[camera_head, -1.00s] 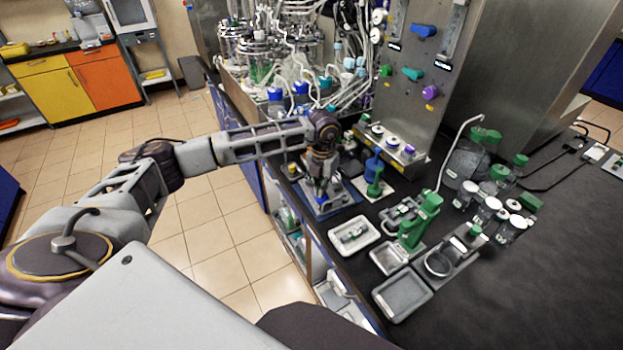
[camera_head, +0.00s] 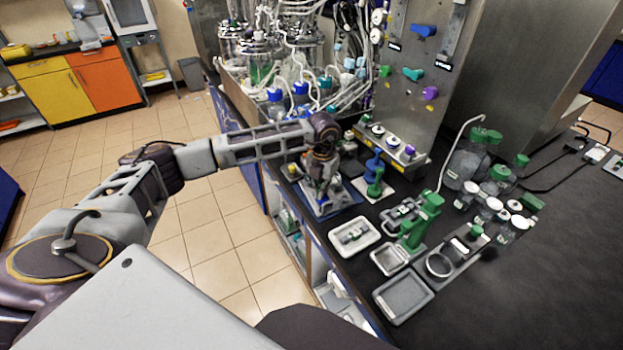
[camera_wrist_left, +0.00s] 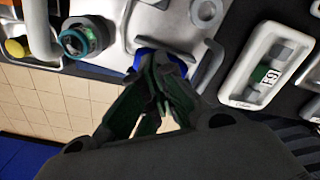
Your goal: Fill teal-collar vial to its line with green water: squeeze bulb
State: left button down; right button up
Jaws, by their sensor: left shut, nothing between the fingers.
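My left gripper (camera_head: 321,197) is shut and empty, low over a blue-edged tray (camera_head: 344,203) at the bench's near edge. In the left wrist view its dark fingertips (camera_wrist_left: 160,72) meet just in front of a blue part (camera_wrist_left: 148,65), which they partly cover. I cannot tell whether they touch it or whether it is the bulb. A round teal collar with a dark centre (camera_wrist_left: 76,42), seen from above, stands to the left of the fingers. I cannot make out a fill line or the liquid level. My right gripper is out of view.
A white tray with a small labelled item (camera_head: 353,236) lies right of the gripper. A green stand (camera_head: 415,222) and a blue-and-green stand (camera_head: 374,175) are close by. Tubed glass vessels (camera_head: 262,60) stand behind.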

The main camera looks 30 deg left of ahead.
pick_arm(q)
jog(key=shift+r+p, duration=0.7)
jog(key=shift+r, duration=0.8)
jog(key=shift+f+b, duration=1.25)
jog(key=shift+f, duration=0.55)
jog(key=shift+r, duration=0.15)
dwell(0.3)
jog(key=shift+r+p, duration=0.85)
jog(key=shift+r, duration=0.75)
